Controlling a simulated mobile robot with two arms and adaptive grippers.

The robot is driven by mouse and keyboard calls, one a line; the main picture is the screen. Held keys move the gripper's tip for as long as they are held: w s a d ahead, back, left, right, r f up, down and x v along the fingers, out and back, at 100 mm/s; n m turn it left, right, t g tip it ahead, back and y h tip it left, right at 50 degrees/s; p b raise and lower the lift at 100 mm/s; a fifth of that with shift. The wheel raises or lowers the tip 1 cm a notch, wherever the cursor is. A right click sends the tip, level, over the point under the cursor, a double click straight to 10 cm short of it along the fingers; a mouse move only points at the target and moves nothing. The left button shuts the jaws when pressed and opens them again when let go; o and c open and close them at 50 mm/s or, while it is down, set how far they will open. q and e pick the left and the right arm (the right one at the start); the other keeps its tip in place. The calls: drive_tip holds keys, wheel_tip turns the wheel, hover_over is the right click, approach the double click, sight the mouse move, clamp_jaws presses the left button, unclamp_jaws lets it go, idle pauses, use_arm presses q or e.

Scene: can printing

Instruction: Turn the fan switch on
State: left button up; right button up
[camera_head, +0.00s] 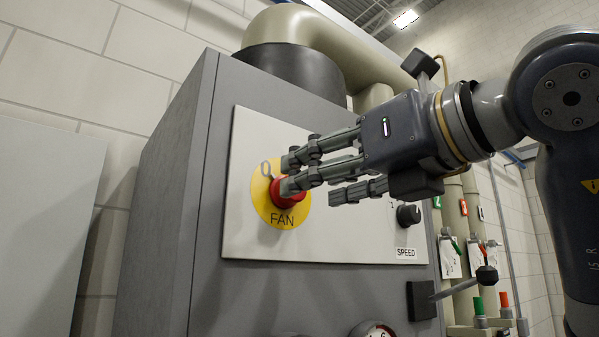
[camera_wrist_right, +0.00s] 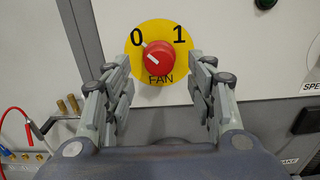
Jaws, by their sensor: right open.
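The fan switch is a red round knob (camera_head: 287,190) on a yellow disc (camera_head: 266,205) marked FAN, on the light panel of a grey cabinet. In the right wrist view the red knob (camera_wrist_right: 159,56) sits between the marks 0 and 1. Its pale pointer line appears turned to the upper left, toward 0. My right gripper (camera_head: 308,178) comes in from the right with its fingers pointing at the knob. In the wrist view its fingers are spread, one side left and the other right of the disc. Whether any finger touches the knob cannot be told. My left gripper is out of view.
A black SPEED knob (camera_head: 408,215) is at the panel's right. A lever with a black ball end (camera_head: 486,276) sticks out below it. A gauge (camera_head: 373,329) shows at the bottom edge.

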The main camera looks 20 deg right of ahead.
drive_tip(key=shift+p+x, duration=0.7)
drive_tip(key=shift+x, duration=1.5)
drive_tip(key=shift+c, duration=0.5)
drive_tip(key=c, duration=1)
